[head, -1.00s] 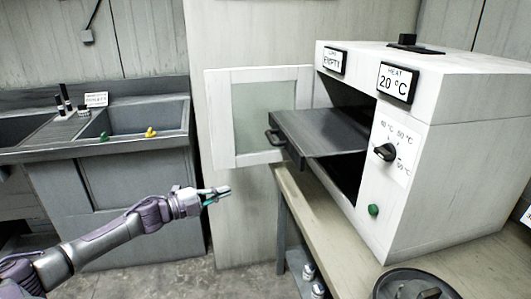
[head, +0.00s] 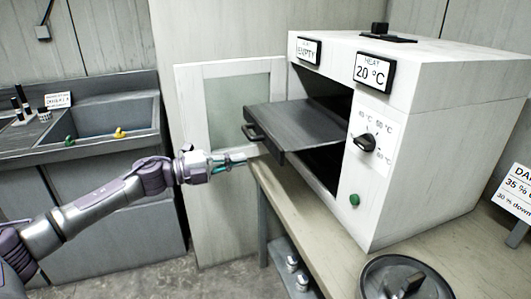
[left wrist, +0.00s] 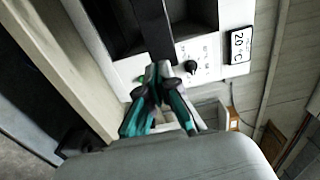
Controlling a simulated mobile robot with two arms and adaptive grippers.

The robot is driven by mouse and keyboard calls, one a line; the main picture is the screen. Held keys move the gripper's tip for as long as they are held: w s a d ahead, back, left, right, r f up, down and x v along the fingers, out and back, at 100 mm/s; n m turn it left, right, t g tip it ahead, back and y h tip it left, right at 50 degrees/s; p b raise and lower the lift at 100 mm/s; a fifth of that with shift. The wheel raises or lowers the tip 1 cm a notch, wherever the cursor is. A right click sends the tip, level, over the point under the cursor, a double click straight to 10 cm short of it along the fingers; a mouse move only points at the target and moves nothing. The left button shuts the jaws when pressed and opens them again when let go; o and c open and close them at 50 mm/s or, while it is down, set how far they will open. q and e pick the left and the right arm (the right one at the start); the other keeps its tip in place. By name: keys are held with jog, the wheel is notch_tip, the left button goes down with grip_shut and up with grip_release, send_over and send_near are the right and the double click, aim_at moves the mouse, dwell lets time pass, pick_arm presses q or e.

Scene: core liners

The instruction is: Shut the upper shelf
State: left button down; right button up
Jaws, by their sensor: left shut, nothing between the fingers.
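The upper shelf (head: 297,124) is a dark grey tray with a handle (head: 254,131) at its front. It sticks out of the white oven (head: 420,130), level, through the open doorway. The oven door (head: 188,108), white with a glass pane, stands open to the left. My left gripper (head: 241,160) is shut and empty, just below and left of the shelf's handle, apart from it. In the left wrist view the shut fingers (left wrist: 162,75) point toward the oven front (left wrist: 235,15). My right gripper is not in view.
A wooden bench (head: 300,205) bears the oven. A dark round lid (head: 405,283) lies at the bench's front. A sink (head: 105,125) stands at the left. Small bottles (head: 292,263) stand under the bench. Floor at the lower left is clear.

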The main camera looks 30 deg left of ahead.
aim_at(275, 153)
pick_arm(q)
jog(key=p+x, duration=0.2)
jog(key=x, duration=0.4)
jog(key=shift+w+d+r+p, duration=0.2)
jog(key=shift+w+d+p, duration=0.05)
jog(key=shift+w+p, duration=0.05)
jog(key=shift+w+d+f, duration=0.1)
jog(key=shift+w+d, duration=0.2)
jog(key=shift+w, duration=0.05)
jog(key=shift+f, duration=0.1)
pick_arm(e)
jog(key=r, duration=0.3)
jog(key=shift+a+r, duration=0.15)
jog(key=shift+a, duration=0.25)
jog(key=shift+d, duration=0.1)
pick_arm(q)
jog(key=shift+w+d, duration=0.1)
